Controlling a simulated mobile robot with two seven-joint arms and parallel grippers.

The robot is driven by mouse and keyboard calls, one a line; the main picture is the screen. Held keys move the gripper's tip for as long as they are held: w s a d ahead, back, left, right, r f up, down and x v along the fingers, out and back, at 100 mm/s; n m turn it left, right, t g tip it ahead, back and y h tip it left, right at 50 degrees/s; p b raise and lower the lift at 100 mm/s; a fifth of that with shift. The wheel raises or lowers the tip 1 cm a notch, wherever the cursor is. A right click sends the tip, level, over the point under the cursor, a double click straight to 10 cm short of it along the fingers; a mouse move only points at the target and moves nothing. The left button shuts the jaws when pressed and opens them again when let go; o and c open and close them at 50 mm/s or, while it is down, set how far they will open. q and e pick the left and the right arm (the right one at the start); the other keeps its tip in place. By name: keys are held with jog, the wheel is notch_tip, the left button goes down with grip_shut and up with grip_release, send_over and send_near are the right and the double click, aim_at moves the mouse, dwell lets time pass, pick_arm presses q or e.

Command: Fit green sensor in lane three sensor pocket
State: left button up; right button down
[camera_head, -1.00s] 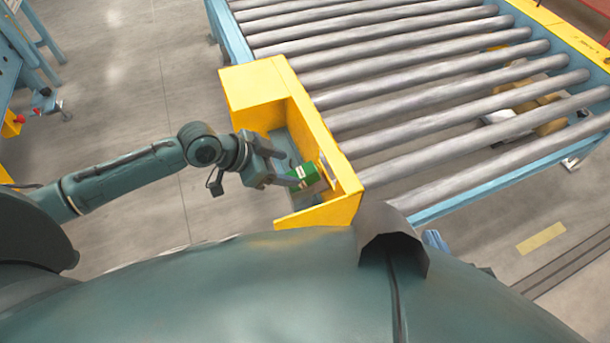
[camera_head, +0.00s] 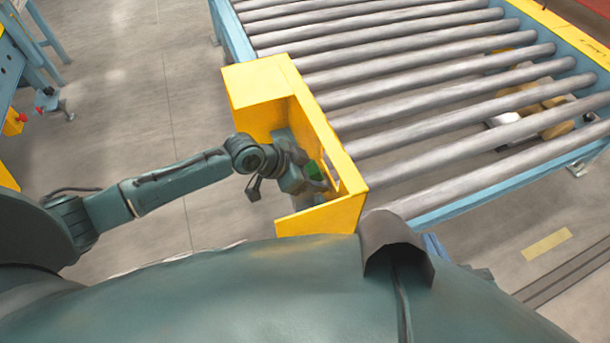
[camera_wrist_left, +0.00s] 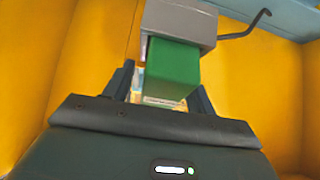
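The green sensor (camera_wrist_left: 174,70) is a block seen in front of my left gripper in the left wrist view. Its upper end meets a grey block-shaped holder (camera_wrist_left: 180,22); I cannot tell how deep it sits. In the head view only a small part of the sensor (camera_head: 315,170) shows past the gripper, inside the yellow box (camera_head: 262,80). My left gripper (camera_wrist_left: 160,82) has its fingers apart, one on each side of the sensor's near end, with a gap visible on the left side. It reaches into the yellow box in the head view (camera_head: 305,178). My right gripper is out of view.
The yellow box has raised walls around my left gripper and stands against the roller conveyor (camera_head: 420,110). A thin dark bent rod (camera_wrist_left: 248,27) sticks out beside the grey holder. Open floor (camera_head: 140,120) lies left of the box.

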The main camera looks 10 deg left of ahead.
pick_arm(q)
jog(key=c, duration=1.1)
